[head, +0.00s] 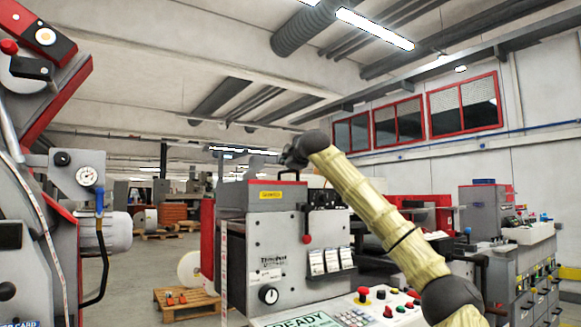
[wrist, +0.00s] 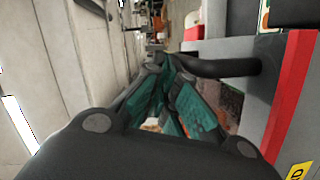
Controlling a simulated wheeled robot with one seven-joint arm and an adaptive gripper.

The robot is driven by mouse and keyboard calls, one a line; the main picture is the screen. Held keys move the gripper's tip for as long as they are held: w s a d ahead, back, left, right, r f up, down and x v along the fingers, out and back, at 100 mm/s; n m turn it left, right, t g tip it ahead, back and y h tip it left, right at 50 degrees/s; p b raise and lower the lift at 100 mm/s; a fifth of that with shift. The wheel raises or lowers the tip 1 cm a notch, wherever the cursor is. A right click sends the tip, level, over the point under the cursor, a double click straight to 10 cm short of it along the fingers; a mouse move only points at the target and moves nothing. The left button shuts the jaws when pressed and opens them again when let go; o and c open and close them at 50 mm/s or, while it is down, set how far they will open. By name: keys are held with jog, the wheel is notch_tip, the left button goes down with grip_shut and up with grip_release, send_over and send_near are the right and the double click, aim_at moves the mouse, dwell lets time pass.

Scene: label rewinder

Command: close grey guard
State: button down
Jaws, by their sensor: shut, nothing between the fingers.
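The grey guard (head: 262,198), a grey panel with a yellow label, is on top of the rewinder in the middle of the head view. A dark handle (head: 289,174) stands at its top. My gripper (head: 290,159) is above the guard, close to the handle. In the wrist view my gripper (wrist: 166,68) has its teal-padded fingers shut and empty. A black bar (wrist: 222,68), apparently the handle, runs right from beside the fingertips. I cannot tell whether they touch. The guard's hinge and how far it stands open are not clear.
A control panel with buttons (head: 375,308) and a READY screen (head: 303,320) is below my arm. A red-and-grey machine with a gauge (head: 87,176) stands at left. A wooden pallet (head: 186,303) lies on the floor. Grey cabinets (head: 515,275) stand at right.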

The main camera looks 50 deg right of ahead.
jog(key=shift+a+r, duration=0.25)
jog(key=shift+r, duration=0.2)
jog(key=s+a+r, duration=0.4)
jog(key=s+a, duration=0.1)
jog(key=s, duration=0.3)
jog(key=shift+a+r, duration=0.2)
jog(key=shift+a, duration=0.1)
